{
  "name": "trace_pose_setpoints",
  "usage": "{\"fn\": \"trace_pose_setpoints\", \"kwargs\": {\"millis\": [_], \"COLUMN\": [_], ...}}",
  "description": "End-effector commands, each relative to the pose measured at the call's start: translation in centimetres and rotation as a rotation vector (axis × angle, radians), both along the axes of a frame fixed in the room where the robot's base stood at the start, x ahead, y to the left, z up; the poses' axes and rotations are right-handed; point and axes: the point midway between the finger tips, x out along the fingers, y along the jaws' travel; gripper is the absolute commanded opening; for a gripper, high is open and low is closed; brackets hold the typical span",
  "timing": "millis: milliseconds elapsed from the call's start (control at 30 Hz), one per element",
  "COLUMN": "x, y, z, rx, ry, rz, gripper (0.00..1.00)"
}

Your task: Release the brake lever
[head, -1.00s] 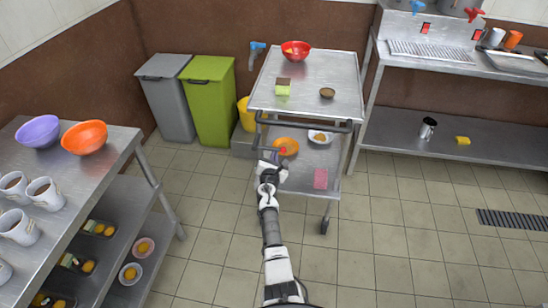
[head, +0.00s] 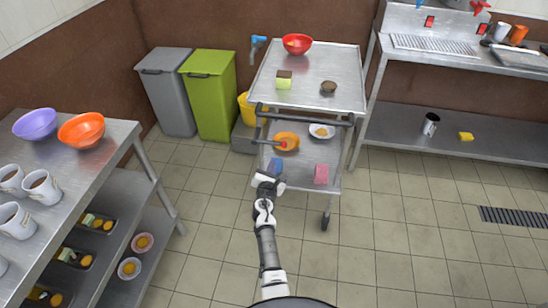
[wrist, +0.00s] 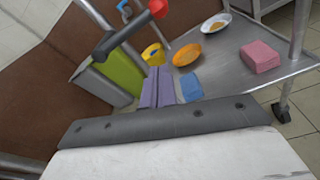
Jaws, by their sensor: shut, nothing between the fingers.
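The brake lever (head: 272,142) is a dark bar with a red tip on the near left side of the steel cart (head: 312,88), below its dark push handle (head: 305,117). In the wrist view the lever (wrist: 122,35) sticks out at upper left, its red knob at the top. My gripper (head: 268,180) is in front of the cart, below the lever and apart from it. In the wrist view its fingers (wrist: 158,86) are together and empty, pointing towards the lower shelf.
The cart's top holds a red bowl (head: 298,45), a green-and-brown block and a brown dish. Its lower shelf holds an orange bowl (head: 286,140), a white bowl, a blue block and a pink block (head: 321,173). Bins stand behind left; a steel table is left. Floor right is clear.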

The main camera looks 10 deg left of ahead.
Motion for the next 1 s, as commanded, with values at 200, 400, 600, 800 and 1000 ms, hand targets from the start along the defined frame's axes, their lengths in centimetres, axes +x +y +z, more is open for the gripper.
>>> {"fn": "trace_pose_setpoints", "kwargs": {"millis": [200, 400, 600, 800, 1000], "x": [-2.6, -3.3, -3.3, -3.2, -3.0], "y": [0.0, 0.0, 0.0, 0.0, 0.8], "z": [0.4, 0.4, 0.4, 0.4, 1.6], "rx": [0.002, 0.000, 0.000, 0.000, 0.038], "ry": [0.000, 0.000, 0.000, 0.000, -0.017], "rz": [-0.001, -0.001, 0.000, 0.000, 0.013], "gripper": [0.00, 0.00, 0.00, 0.00, 0.00]}}
